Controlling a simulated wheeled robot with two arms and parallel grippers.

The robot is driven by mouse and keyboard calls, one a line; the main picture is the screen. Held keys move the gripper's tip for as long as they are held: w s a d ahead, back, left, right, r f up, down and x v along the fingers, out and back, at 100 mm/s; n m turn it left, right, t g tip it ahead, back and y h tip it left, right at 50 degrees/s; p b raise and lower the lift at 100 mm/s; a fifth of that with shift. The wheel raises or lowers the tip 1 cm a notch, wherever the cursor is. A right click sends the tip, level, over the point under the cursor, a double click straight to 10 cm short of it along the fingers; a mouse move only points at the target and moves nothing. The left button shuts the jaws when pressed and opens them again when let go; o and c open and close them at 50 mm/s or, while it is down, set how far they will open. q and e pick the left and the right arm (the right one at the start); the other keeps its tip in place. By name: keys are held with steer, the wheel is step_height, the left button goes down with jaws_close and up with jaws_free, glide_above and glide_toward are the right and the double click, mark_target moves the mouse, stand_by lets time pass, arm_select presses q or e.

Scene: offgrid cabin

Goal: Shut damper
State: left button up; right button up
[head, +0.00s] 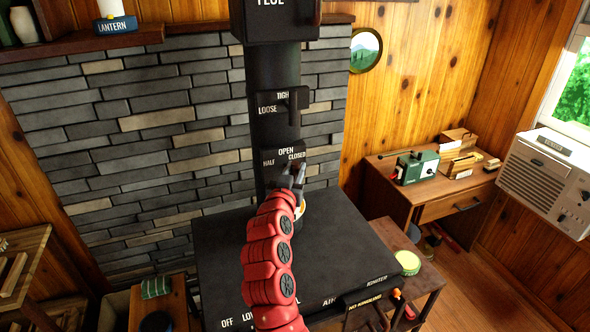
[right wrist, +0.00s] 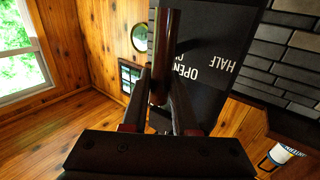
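The damper plate (head: 292,153) sits low on the black stovepipe and reads OPEN, HALF and CLOSED. My right gripper (head: 293,175) is in front of it, just under the word CLOSED. In the right wrist view my right gripper (right wrist: 160,95) has one finger on each side of a dark brown damper handle (right wrist: 165,45), with hardly any gap showing. In that view the handle stands at the CLOSED side of the plate, partly covering that word. OPEN and HALF show clear of it. In the head view the gripper hides this handle. My left gripper is not in view.
Above the damper, a second plate (head: 270,110) reads TIGHT and LOOSE and carries its own handle (head: 293,107). The stove top (head: 225,243) lies below my right arm. A side table (head: 405,258) with a green-lidded jar stands to the right. A stone wall is behind.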

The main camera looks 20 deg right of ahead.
jaws_close()
steer(key=shift+a+f+n+b, duration=0.1)
steer(key=shift+f+n+b, duration=0.15)
steer(key=shift+b, duration=0.55)
steer(key=shift+a+f+n+t+y+b, duration=0.55)
steer(key=shift+n+t+y+b, duration=1.1)
steer(key=shift+n+b, duration=1.8)
steer(key=shift+a+f+n+t+y+b, duration=0.5)
steer(key=shift+n+t+y+b, duration=1.5)
steer(key=shift+n, duration=2.5)
steer(key=shift+a+f+n+t+y+b, duration=0.55)
steer(key=shift+n+t+y+b, duration=0.7)
steer(key=shift+n+b, duration=2.4)
steer(key=shift+a+n+y+p, duration=0.1)
steer(key=shift+n+y+p, duration=0.35)
steer(key=shift+n, duration=0.3)
steer(key=o, duration=0.7)
jaws_free()
steer(key=shift+r, duration=0.1)
steer(key=shift+c, duration=0.2)
